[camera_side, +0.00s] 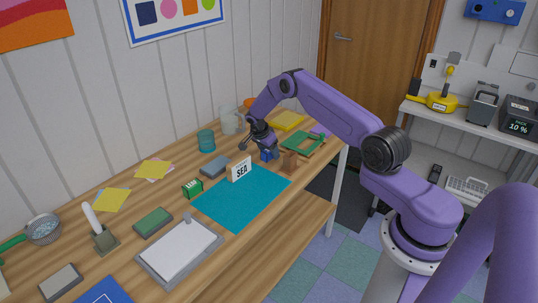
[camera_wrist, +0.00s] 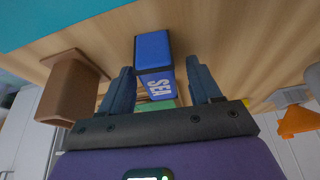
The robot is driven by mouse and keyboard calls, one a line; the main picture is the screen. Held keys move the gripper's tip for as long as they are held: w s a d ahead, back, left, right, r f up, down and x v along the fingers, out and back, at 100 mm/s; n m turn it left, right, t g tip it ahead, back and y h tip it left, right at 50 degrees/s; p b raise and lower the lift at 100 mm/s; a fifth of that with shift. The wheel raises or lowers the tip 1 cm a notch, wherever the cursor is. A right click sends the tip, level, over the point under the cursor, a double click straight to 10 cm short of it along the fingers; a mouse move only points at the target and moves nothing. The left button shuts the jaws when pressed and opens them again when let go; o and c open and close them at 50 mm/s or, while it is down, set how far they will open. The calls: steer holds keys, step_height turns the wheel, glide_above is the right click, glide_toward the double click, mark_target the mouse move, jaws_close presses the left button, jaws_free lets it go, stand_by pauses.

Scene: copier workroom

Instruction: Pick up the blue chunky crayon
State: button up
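The blue chunky crayon (camera_wrist: 153,52) is a thick blue block with white SEA lettering in the wrist view. It stands on the wooden table, between the two dark fingers of my gripper (camera_wrist: 160,64). The fingers are open, with a clear gap on the crayon's right side and a narrower one on its left. In the side view the crayon (camera_side: 269,155) shows as a small blue block beside my gripper (camera_side: 262,146), partly hidden by it.
A brown block (camera_side: 289,161) stands close to the right of the crayon. A green block (camera_side: 192,188) and a grey-blue block (camera_side: 214,166) lie left. A green tray (camera_side: 303,144) lies behind.

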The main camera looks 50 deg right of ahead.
steer(key=c, duration=0.9)
steer(key=shift+c, duration=0.2)
steer(key=shift+r, duration=0.5)
step_height(320, 180, up, 2)
steer(key=shift+r, duration=0.15)
steer(key=s+a+r, duration=0.2)
steer(key=s+r, duration=0.3)
steer(key=s, duration=0.1)
steer(key=s+a+r, duration=0.3)
steer(key=s+r, duration=0.1)
steer(key=s, duration=0.3)
steer(key=shift+a+r, duration=0.35)
